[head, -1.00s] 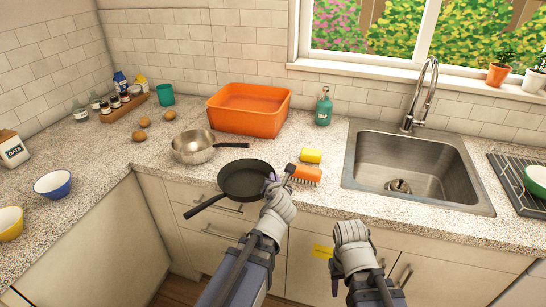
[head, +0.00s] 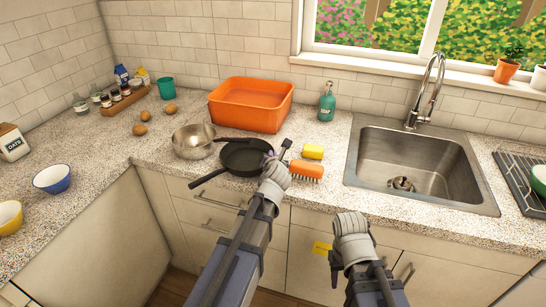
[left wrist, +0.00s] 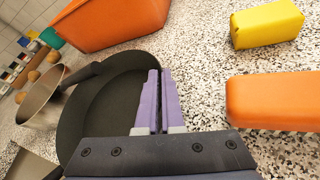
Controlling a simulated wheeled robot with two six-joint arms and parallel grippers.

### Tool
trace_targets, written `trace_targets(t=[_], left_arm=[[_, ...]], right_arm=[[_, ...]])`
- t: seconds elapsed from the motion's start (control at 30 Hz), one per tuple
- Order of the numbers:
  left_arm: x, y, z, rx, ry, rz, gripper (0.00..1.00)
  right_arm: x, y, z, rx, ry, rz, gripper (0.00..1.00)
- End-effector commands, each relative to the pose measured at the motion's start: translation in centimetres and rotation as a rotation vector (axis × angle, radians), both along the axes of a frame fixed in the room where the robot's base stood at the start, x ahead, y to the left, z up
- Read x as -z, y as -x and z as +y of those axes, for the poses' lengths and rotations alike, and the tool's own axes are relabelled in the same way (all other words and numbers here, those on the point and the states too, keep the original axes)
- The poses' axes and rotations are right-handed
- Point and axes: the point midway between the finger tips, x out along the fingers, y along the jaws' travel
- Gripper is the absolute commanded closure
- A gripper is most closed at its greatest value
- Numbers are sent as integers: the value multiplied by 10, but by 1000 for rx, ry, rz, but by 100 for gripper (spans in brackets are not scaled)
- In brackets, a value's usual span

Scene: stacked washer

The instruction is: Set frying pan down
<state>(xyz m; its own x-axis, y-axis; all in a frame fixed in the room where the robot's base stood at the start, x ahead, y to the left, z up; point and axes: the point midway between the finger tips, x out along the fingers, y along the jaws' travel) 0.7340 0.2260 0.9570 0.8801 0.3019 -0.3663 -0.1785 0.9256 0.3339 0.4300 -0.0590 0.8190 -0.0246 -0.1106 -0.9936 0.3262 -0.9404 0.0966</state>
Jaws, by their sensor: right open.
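The black frying pan (head: 245,158) is at the counter's front edge, its handle pointing front left. My left gripper (head: 269,157) is shut on the pan's right rim; its purple fingers are close together at that rim in the left wrist view (left wrist: 161,100). The pan looks roughly level, at or just above the counter; I cannot tell whether its base touches. My right gripper (head: 351,224) is open and empty, in front of the cabinets below the counter edge.
A steel saucepan (head: 192,144) is close at the pan's left, its dark handle reaching over the pan's far rim. An orange brush (head: 305,170) and yellow sponge (head: 313,151) lie right. An orange tub (head: 250,105) stands behind. The sink (head: 425,165) is further right.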

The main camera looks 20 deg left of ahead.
Motion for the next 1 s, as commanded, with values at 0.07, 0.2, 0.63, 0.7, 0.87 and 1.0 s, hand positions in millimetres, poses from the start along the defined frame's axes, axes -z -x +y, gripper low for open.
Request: trace_targets(t=[0.07, 0.2, 0.63, 0.7, 0.87, 1.0], left_arm=[[5, 2, 5, -1, -1, 0, 100], [5, 2, 6, 2, -2, 0, 100], [8, 2, 6, 1, 1, 1, 84], [8, 2, 6, 1, 1, 1, 76], [8, 2, 6, 1, 1, 1, 66], [7, 2, 6, 1, 1, 1, 66]], right_arm=[[5, 0, 0, 0, 0, 0, 56], [5, 0, 0, 0, 0, 0, 56], [7, 0, 0, 0, 0, 0, 56], [7, 0, 0, 0, 0, 0, 56], [7, 0, 0, 0, 0, 0, 56], [7, 0, 0, 0, 0, 0, 56]])
